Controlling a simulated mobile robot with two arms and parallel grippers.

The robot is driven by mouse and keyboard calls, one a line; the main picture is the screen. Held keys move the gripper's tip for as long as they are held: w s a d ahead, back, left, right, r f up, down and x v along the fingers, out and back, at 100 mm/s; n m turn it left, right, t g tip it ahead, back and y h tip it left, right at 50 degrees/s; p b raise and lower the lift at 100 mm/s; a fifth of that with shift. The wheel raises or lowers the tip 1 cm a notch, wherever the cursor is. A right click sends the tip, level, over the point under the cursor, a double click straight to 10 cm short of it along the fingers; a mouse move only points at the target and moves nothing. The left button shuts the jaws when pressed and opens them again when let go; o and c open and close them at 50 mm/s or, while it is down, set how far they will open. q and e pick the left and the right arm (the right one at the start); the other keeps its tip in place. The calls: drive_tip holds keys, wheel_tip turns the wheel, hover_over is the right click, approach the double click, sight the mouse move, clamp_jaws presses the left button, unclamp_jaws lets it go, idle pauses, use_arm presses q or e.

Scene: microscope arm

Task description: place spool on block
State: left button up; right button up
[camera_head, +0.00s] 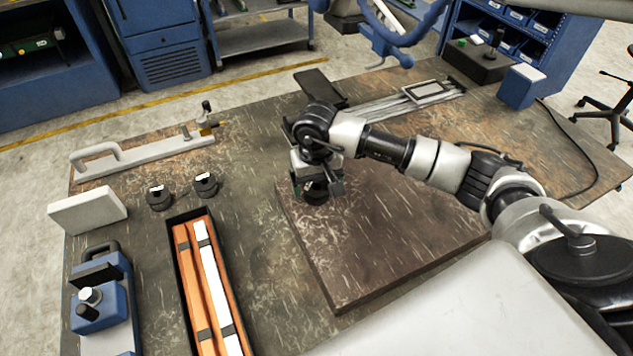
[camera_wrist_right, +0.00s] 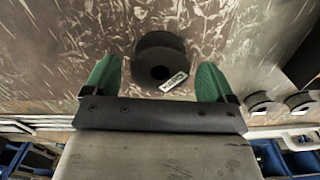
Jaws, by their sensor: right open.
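A black spool (camera_wrist_right: 161,60) with a small white label shows in the right wrist view between the two green fingers of my right gripper (camera_wrist_right: 158,80). The fingers are apart, with a gap to the spool on each side. In the head view my right gripper (camera_head: 314,184) points down near the upper left corner of a low, flat brown block (camera_head: 385,240). The spool is mostly hidden under the gripper there, and I cannot tell whether it rests on the block. Two more black spools (camera_head: 160,198) (camera_head: 205,185) stand on the table to the left. My left gripper is out of view.
The worn table (camera_head: 260,240) holds an open tray with orange and white bars (camera_head: 205,285), a pale upright block (camera_head: 87,212), a blue device (camera_head: 100,300) and a grey handled bar (camera_head: 145,155). Metal rails (camera_head: 385,107) lie behind my arm. The brown block's front area is clear.

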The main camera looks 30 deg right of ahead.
wheel_tip(320, 180, up, 12)
drive_tip(key=b, duration=0.2)
drive_tip(key=shift+f, duration=0.15)
